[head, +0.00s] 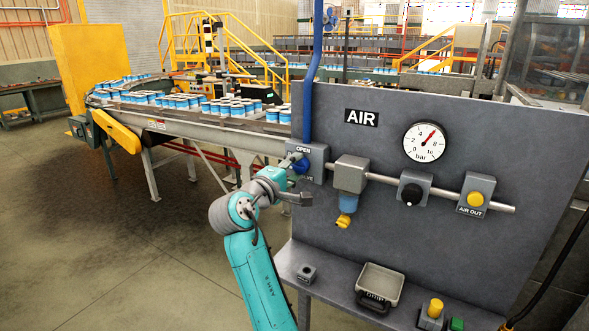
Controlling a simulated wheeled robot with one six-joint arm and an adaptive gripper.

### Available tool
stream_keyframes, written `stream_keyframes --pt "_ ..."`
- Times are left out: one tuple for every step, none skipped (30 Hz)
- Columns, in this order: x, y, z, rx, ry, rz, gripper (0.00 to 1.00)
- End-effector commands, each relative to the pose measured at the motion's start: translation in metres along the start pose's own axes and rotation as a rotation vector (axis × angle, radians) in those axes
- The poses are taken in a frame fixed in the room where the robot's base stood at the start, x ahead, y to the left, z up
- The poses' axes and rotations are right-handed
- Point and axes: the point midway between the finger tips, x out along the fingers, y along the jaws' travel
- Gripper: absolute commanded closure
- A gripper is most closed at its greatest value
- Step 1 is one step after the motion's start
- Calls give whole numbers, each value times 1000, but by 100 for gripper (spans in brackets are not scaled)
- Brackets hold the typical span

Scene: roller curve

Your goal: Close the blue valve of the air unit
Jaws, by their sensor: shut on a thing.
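The air unit is a grey panel (455,130) with an AIR sign (361,118). Its blue valve (302,166) is a round knob on a grey block (319,160) at the left end of the pipe. The word OPEN shows above the knob; the lettering below it is partly hidden. My gripper (293,169) is at the knob, shut on it, with its fingers partly hidden. My teal arm reaches up from below. The pressure gauge (424,142) has a red needle pointing up and right.
Right along the pipe are a filter with a blue bowl (348,203), a black knob (411,194) and a yellow AIR OUT button (475,198). A drip tray (380,287) sits on the shelf below. A conveyor with cans (236,107) runs behind on the left. Floor is clear at left.

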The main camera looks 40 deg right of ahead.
Motion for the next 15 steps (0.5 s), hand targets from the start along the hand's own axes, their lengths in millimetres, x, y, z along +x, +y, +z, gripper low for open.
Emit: stream_keyframes --pt "0 -1 0 -3 0 -1 90" --pt "0 -1 0 -3 0 -1 90" --pt "0 -1 0 -3 0 -1 90" --pt "0 -1 0 -3 0 -1 90" --pt "0 -1 0 -3 0 -1 90" --pt "0 -1 0 -2 0 -1 90" --pt "0 -1 0 -2 0 -1 90" --pt "0 -1 0 -2 0 -1 90" --pt "0 -1 0 -2 0 -1 48" --pt "0 -1 0 -2 0 -1 41" --pt "0 -1 0 -2 0 -1 33" --pt "0 -1 0 -2 0 -1 31" --pt "0 -1 0 -1 0 -1 31" --pt "0 -1 0 -1 0 -1 31" --pt "0 -1 0 -1 0 -1 31"
